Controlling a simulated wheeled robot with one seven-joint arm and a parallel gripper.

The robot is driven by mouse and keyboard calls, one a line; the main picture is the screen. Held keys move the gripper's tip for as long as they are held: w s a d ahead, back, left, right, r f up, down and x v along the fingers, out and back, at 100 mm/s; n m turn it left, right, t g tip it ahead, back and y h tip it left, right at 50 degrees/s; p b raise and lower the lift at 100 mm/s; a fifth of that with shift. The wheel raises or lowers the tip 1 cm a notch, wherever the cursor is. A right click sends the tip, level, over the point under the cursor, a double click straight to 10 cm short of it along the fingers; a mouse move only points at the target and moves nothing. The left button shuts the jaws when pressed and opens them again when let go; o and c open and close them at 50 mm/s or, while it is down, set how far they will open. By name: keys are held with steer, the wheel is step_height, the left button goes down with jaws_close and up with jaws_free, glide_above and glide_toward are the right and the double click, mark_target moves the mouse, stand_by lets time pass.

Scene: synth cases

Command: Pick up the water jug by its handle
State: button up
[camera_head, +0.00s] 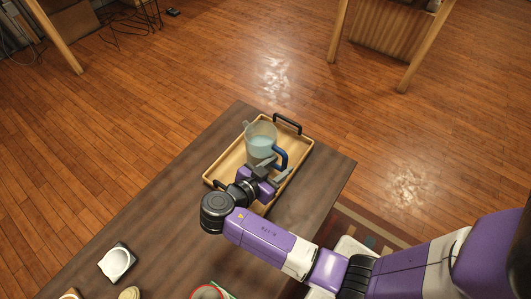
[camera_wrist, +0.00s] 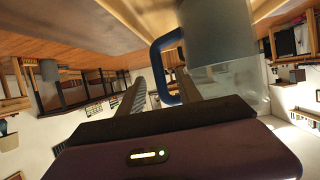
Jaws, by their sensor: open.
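The water jug (camera_head: 261,139) is clear, with pale blue water in it, and stands upright on a wooden tray (camera_head: 222,164). Its blue handle (camera_head: 284,155) points toward the lower right, on the side near my gripper (camera_head: 274,170). In the wrist view the jug (camera_wrist: 222,75) fills the upper right, and the handle (camera_wrist: 158,62) shows ahead, its lower part between the two fingers of my gripper (camera_wrist: 160,85). My gripper is open. I cannot tell whether either finger touches the handle. My gripper hides part of the tray.
The tray has black end handles (camera_head: 287,123) and lies on a dark wooden table (camera_head: 150,200). Bare table lies left of the tray.

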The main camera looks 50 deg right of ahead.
steer(key=x, duration=0.6)
steer(key=shift+d+f+b, duration=0.1)
steer(key=shift+f+b, duration=0.05)
steer(key=shift+b, duration=0.25)
jaws_close()
stand_by(0.9)
